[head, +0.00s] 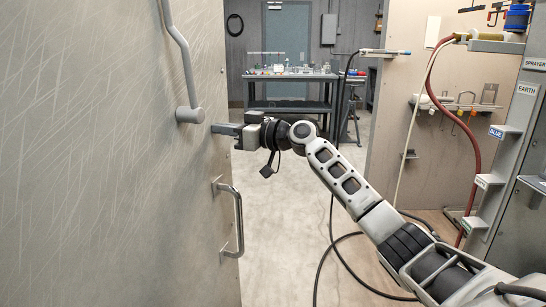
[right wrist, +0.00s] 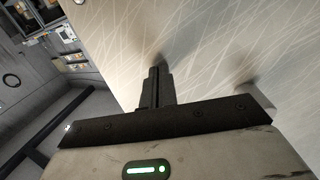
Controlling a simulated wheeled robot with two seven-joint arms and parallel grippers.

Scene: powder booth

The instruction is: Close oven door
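The oven door (head: 110,160) is a large, scratched beige panel filling the left of the head view. It carries a long grey bar handle (head: 185,65) and a smaller curved pull handle (head: 238,220) near its edge. My right gripper (head: 218,129) is in front of the door near its edge, between the two handles. In the right wrist view its dark fingers (right wrist: 157,85) are together with nothing between them. Their tips are at or very near the door face (right wrist: 215,50); I cannot tell if they touch. My left gripper is out of view.
A dark workbench (head: 290,90) with small items stands at the back before a grey-blue door (head: 287,35). At right are a booth wall with a red hose (head: 470,135) and a labelled grey post (head: 520,110). Black cable (head: 335,255) lies on otherwise clear floor (head: 285,200).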

